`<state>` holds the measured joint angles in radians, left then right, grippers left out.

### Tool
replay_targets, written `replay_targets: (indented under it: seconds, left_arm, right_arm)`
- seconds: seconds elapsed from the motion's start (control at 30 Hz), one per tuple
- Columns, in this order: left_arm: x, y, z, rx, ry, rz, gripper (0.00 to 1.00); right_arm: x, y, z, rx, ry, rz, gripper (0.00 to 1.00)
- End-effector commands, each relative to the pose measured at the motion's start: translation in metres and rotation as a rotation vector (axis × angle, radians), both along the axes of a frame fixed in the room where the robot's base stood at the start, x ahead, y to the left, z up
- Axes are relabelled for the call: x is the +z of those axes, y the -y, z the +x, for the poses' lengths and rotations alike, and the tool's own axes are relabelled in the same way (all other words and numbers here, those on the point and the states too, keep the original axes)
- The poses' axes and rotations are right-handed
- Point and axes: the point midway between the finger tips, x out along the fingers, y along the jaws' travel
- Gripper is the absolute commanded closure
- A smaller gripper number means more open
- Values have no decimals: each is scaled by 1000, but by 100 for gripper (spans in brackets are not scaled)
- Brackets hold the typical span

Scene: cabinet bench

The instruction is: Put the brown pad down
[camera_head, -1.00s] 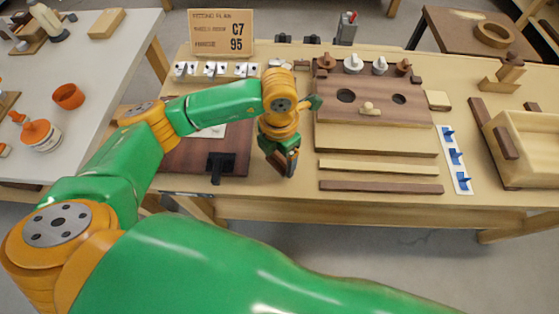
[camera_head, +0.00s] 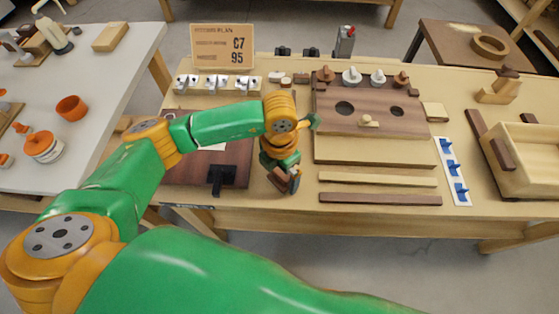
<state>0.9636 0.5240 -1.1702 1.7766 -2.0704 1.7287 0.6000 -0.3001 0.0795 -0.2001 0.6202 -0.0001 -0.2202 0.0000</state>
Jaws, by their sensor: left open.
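My left gripper (camera_head: 288,184) points down over the front part of the bench, between the dark board on the left and the wooden strips on the right. Its jaws are open. A small brown piece (camera_head: 278,180), apparently the brown pad, shows low beside the fingers, mostly hidden by them. I cannot tell whether it touches the fingers or lies flat on the bench (camera_head: 305,140). My right gripper is not in view.
A dark board with a black latch (camera_head: 222,175) lies left of the gripper. A brown panel with two holes (camera_head: 370,105), wooden strips (camera_head: 378,198), a blue-hook strip (camera_head: 452,170) and an open wooden box (camera_head: 525,160) are to the right. A sign (camera_head: 222,46) stands behind.

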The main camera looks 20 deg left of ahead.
Motion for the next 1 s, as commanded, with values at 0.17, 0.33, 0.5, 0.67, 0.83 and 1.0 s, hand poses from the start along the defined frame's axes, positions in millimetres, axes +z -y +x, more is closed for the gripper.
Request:
replay_targets:
  seconds: [0.17, 0.33, 0.5, 0.67, 0.83, 1.0]
  left_arm:
    - [44, 0, 1, -2, 8, -2, 0]
    - [85, 0, 1, -1, 6, 0, 0]
    - [104, 0, 0, 0, 2, 0, 0]
    - [105, 0, 0, 0, 0, 1, 0]
    - [105, 0, 0, 0, 0, 1, 0]
    - [105, 0, 0, 0, 0, 1, 0]
  right_arm:
    - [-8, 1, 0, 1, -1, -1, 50]
    - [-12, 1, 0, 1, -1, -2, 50]
    - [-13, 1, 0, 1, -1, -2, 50]
    - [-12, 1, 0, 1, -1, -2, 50]
    - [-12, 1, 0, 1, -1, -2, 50]
    - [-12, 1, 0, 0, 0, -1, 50]
